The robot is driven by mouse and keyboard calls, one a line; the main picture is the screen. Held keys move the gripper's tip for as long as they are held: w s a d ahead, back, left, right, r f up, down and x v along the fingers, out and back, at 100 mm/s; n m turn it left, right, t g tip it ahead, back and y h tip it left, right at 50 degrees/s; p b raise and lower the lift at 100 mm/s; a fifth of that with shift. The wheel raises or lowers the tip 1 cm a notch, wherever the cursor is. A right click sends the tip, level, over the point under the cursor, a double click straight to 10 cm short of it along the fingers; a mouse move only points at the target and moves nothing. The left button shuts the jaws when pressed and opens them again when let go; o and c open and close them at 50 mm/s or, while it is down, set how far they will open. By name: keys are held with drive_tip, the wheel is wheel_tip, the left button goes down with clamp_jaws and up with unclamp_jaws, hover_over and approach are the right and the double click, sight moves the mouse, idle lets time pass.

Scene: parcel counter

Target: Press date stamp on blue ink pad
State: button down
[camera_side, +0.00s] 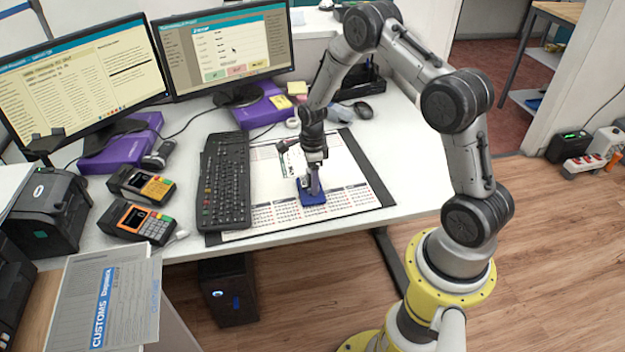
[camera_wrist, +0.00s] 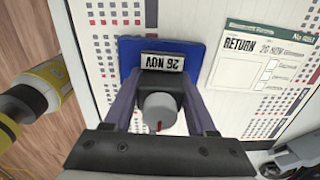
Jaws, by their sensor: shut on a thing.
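The blue ink pad (camera_side: 309,199) lies on the calendar desk mat (camera_side: 350,198), below the middle of the side view. It also shows in the wrist view (camera_wrist: 193,49), under the date stamp. The date stamp (camera_wrist: 161,88) is dark with a grey knob and a "26 NOV" label. My gripper (camera_side: 313,188) is shut on the stamp and points down over the pad. In the wrist view its two purple-grey fingers (camera_wrist: 160,100) flank the stamp. The stamp is over the pad; its underside is hidden, so I cannot tell whether it touches.
A form marked "RETURN 26 NOV" (camera_wrist: 262,58) lies on the mat beside the pad. A black keyboard (camera_side: 225,180) stands left of the mat. Two card terminals (camera_side: 138,220) are farther left. Two monitors (camera_side: 225,50) stand behind. The desk's right side (camera_side: 405,150) is clear.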

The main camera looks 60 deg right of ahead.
drive_tip(key=shift+r, duration=2.95)
